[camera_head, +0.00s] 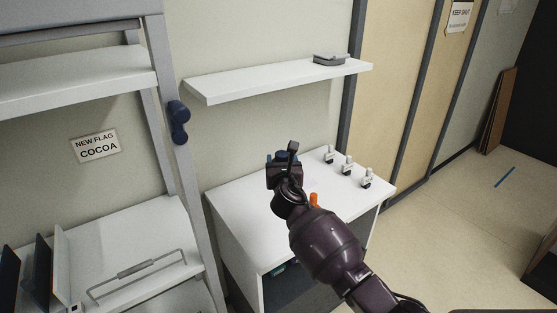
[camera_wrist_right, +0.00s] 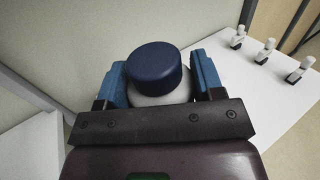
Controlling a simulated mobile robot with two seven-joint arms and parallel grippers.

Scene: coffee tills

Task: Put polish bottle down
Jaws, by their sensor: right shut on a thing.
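The polish bottle is white with a dark blue cap (camera_wrist_right: 155,69). In the right wrist view it stands between the two blue fingers of my right gripper (camera_wrist_right: 158,88), which is shut on it. In the head view my right gripper (camera_head: 283,160) is over the back part of a white table (camera_head: 240,210) and mostly hides the bottle. I cannot tell whether the bottle's base touches the table top. My left gripper is not in view.
Several small white dispensers, one of them here (camera_head: 347,165), stand in a row along the table's right side. A white wall shelf (camera_head: 270,80) with a grey object (camera_head: 330,59) hangs above. An orange item (camera_head: 314,200) shows beside my arm. A grey rack (camera_head: 180,200) stands left.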

